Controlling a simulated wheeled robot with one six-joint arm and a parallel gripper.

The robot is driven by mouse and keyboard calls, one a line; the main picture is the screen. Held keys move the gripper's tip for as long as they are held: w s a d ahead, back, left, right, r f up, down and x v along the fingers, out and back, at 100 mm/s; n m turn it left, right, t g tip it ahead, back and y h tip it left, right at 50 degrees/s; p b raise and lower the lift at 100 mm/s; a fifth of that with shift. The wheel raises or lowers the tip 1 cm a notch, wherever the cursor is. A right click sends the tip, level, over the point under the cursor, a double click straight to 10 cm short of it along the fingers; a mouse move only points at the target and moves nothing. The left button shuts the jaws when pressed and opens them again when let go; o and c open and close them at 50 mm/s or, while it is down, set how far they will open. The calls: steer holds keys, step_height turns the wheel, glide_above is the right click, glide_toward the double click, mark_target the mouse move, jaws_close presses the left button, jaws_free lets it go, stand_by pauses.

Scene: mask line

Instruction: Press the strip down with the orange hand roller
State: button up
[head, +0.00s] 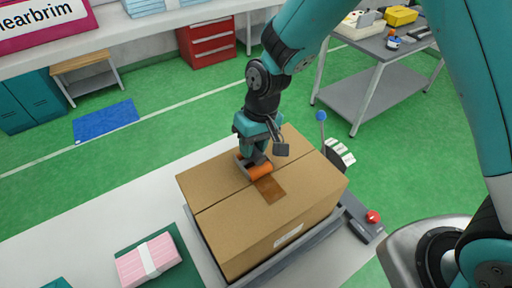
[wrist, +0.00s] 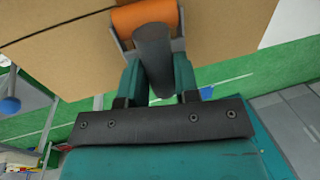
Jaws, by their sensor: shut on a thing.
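The orange hand roller (head: 260,170) is in my gripper (head: 251,152), at the top of the cardboard box (head: 235,235). A short brown strip (head: 270,189) lies over the seam of the box top, just in front of the roller. The wrist view shows the roller (wrist: 146,18) against the box (wrist: 75,25), with its dark handle between my gripper's fingers (wrist: 157,80). The roller seems to touch the box top or the strip's end. The fingers hide part of the roller frame, and the strip is not seen in the wrist view.
The box stands in a grey tray or frame (head: 268,268) on a pale table (head: 90,235). A pink bundle (head: 148,260) lies on a green mat at the left. A red button (head: 373,216) is at the right. A grey cart (head: 365,90) stands behind.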

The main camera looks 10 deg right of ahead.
mark_target(262, 157)
steer(key=shift+w, duration=0.15)
steer(key=shift+s+d, duration=0.3)
steer(key=shift+s, duration=0.45)
steer(key=shift+s+d, duration=0.25)
steer(key=shift+s, duration=0.5)
steer(key=shift+s, duration=0.1)
steer(key=shift+s+d, duration=0.15)
steer(key=shift+s, duration=0.1)
step_height(262, 157, up, 8)
steer(key=p, duration=0.6)
steer(key=shift+r, duration=0.1)
steer(key=shift+s, duration=0.1)
